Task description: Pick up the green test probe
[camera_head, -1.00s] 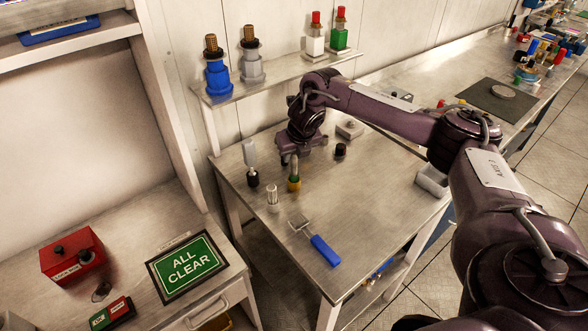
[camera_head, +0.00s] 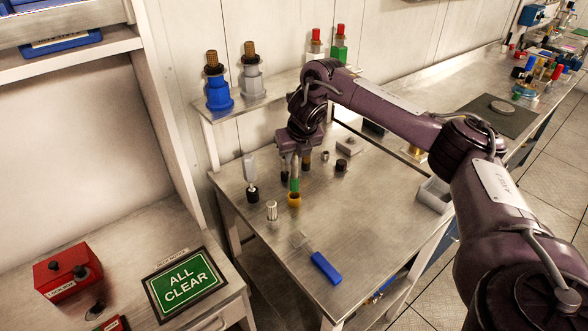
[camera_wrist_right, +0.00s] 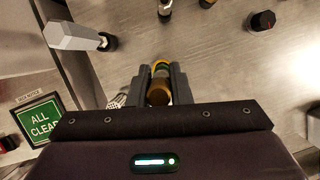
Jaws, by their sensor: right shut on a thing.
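The green test probe (camera_head: 294,185) stands upright on the steel table, with a green body and a yellow ring at its foot. My right gripper (camera_head: 294,172) points down over it, and its fingers are shut on the probe's upper part. In the right wrist view the probe's brassy top (camera_wrist_right: 158,92) sits between the two dark fingers (camera_wrist_right: 159,85), with the yellow ring beyond. I cannot tell any gap between the probe's foot and the table. My left gripper is not in view.
Near the probe stand a white-and-black probe (camera_head: 250,180), a silver cylinder (camera_head: 271,210) and a black knob (camera_head: 341,165). A blue-handled tool (camera_head: 326,268) lies in front. A shelf (camera_head: 250,103) with blue and grey fittings rises behind. The table's right front is clear.

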